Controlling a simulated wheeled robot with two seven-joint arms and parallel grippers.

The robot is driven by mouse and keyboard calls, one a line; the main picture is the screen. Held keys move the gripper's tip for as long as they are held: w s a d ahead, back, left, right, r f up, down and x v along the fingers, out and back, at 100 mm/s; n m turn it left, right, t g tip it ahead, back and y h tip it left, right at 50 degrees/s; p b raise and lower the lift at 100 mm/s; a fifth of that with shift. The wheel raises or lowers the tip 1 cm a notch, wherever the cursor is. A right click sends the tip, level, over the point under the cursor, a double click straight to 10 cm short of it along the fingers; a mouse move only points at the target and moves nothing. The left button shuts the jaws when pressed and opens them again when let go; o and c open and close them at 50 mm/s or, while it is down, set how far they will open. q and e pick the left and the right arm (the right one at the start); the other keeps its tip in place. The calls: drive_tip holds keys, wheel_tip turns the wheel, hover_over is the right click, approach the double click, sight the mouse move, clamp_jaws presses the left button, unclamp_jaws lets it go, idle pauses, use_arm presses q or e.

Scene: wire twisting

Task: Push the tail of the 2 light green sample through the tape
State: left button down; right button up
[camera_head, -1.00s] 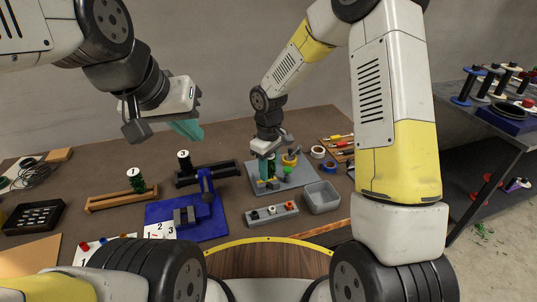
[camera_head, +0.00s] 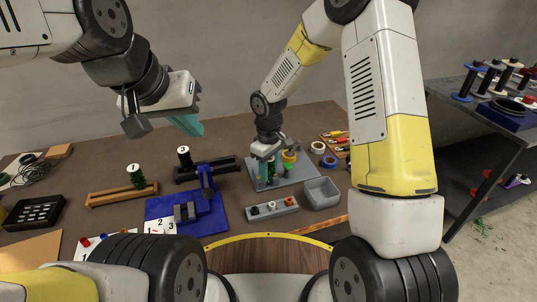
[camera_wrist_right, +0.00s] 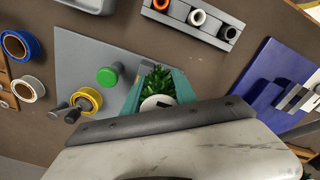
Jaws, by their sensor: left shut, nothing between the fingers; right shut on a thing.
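My right gripper (camera_head: 262,172) is shut on a bushy green sample (camera_wrist_right: 158,82), held over or beside the grey plate. In the right wrist view the sample shows between the teal fingers (camera_wrist_right: 160,88), with a whitish round end; its number cannot be read. The sample's far end is hidden. The yellow tape roll (camera_head: 289,156) is on the grey plate (camera_head: 300,177), to the right of this gripper; it also shows in the right wrist view (camera_wrist_right: 96,94), apart from the sample. My left gripper (camera_head: 188,125) is shut and empty, raised above the back left of the table.
A green knob (camera_wrist_right: 107,77) stands on the plate near the tape. A grey bin (camera_head: 322,194) and a grey strip with rings (camera_head: 272,208) are in front. Samples marked 1 (camera_head: 136,178) and 3 (camera_head: 185,160) stand in racks at left, near a blue fixture (camera_head: 185,210).

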drive_tip(key=shift+f, duration=0.45)
drive_tip(key=shift+w+a+r, duration=0.1)
drive_tip(key=shift+w+a, duration=0.2)
drive_tip(key=shift+w, duration=0.5)
drive_tip(key=shift+w+a, duration=0.25)
drive_tip(key=shift+w, duration=0.55)
drive_tip(key=shift+s+d, duration=0.1)
drive_tip(key=shift+s, duration=0.1)
drive_tip(key=shift+s+d, duration=0.15)
drive_tip(key=shift+s, duration=0.35)
drive_tip(key=shift+s+d, duration=0.15)
drive_tip(key=shift+s, duration=0.35)
drive_tip(key=shift+r, duration=3)
